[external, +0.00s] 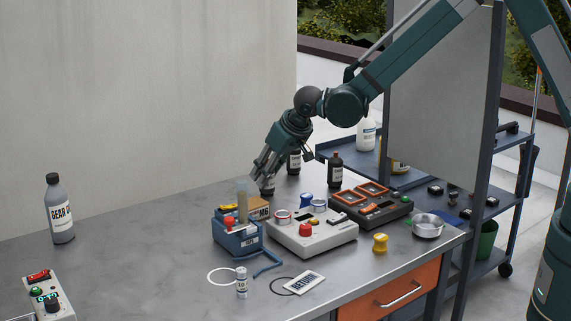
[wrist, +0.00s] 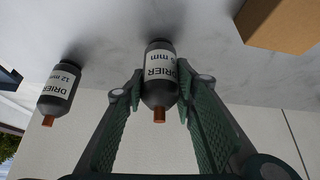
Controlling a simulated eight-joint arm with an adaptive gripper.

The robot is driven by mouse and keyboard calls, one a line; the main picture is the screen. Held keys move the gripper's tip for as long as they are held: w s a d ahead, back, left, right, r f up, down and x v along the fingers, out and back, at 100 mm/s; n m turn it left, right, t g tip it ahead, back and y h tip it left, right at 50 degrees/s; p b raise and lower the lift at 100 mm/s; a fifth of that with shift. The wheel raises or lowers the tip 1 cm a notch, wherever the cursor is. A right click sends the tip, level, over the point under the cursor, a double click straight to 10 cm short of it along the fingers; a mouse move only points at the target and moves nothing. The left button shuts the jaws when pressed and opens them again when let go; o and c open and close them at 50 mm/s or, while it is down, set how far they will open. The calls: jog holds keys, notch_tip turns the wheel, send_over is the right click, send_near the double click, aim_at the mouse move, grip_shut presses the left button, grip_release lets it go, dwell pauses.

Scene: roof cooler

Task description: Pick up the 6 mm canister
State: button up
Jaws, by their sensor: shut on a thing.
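My gripper (wrist: 157,95) is shut on a dark canister (wrist: 160,85) with a white label reading "DRIER" and "mm" and a copper tip. The number before "mm" is not clear. In the external view my gripper (external: 264,173) points down at this canister (external: 267,188) at the back of the bench, and its fingers partly cover it. It appears to stand on the bench or very close to it. A second dark canister, marked "DRIER 12 mm" (wrist: 59,84), stands apart at the left in the wrist view; a canister (external: 294,161) shows behind my gripper in the external view.
A cardboard box (external: 260,208) and a blue tool caddy (external: 236,238) stand close in front of my gripper. A grey device (external: 312,238) and a dark bottle (external: 335,170) are to the right. The bench (external: 140,245) is mostly clear at left, before the wall.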

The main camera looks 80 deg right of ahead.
jog(key=shift+r, duration=0.1)
jog(key=shift+r+p, duration=0.65)
jog(key=shift+r, duration=4.25)
